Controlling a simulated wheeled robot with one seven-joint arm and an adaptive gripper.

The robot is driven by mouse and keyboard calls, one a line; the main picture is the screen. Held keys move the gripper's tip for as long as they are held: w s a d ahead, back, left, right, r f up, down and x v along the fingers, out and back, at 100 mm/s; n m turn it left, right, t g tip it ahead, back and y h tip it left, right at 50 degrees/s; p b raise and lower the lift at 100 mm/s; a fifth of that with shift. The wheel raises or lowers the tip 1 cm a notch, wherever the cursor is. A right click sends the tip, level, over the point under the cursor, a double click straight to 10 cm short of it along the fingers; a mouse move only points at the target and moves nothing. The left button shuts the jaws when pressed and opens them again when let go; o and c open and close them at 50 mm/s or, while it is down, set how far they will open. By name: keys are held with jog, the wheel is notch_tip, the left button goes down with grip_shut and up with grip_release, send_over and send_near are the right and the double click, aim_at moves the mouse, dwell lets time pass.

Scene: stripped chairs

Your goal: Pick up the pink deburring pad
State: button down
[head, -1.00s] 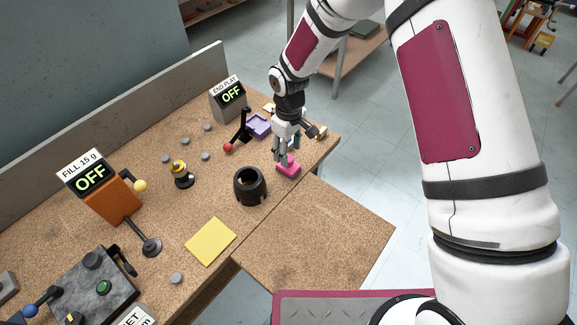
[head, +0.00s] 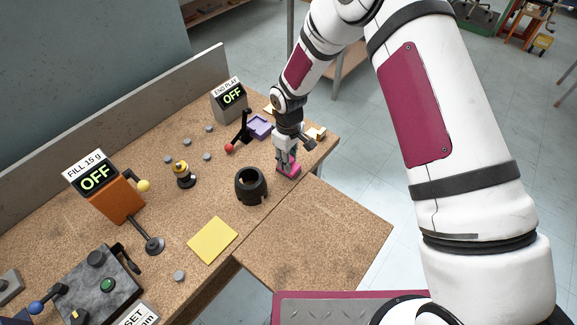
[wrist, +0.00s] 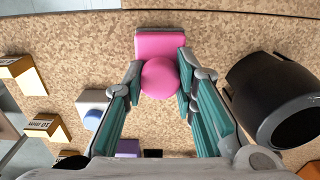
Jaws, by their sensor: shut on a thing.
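The pink deburring pad (head: 288,171) lies on the brown workbench near its right edge. In the wrist view it shows as a flat pink block (wrist: 160,43) with a round pink knob (wrist: 160,78) on it. My gripper (head: 287,160) points down over it. In the wrist view my gripper (wrist: 159,80) has its two teal-lined fingers closed against either side of the knob. The pad appears to rest on the bench still.
A black hollow cylinder (head: 251,186) stands just left of the pad, and close on the right in the wrist view (wrist: 277,100). A purple tray (head: 260,127), a red-knobbed lever (head: 240,135) and small yellow-topped blocks (wrist: 46,127) are nearby. A yellow sheet (head: 213,240) lies flat farther left.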

jog(key=shift+r, duration=0.5)
jog(key=shift+s+r+b, duration=0.25)
jog(key=shift+r, duration=0.4)
jog(key=shift+s+r+b, duration=0.2)
jog(key=shift+r+b, duration=0.05)
jog(key=shift+r, duration=0.35)
jog(key=s+d+r, duration=0.1)
jog(key=s+d, duration=0.1)
jog(key=s, duration=1.3)
jog(key=shift+r, duration=0.2)
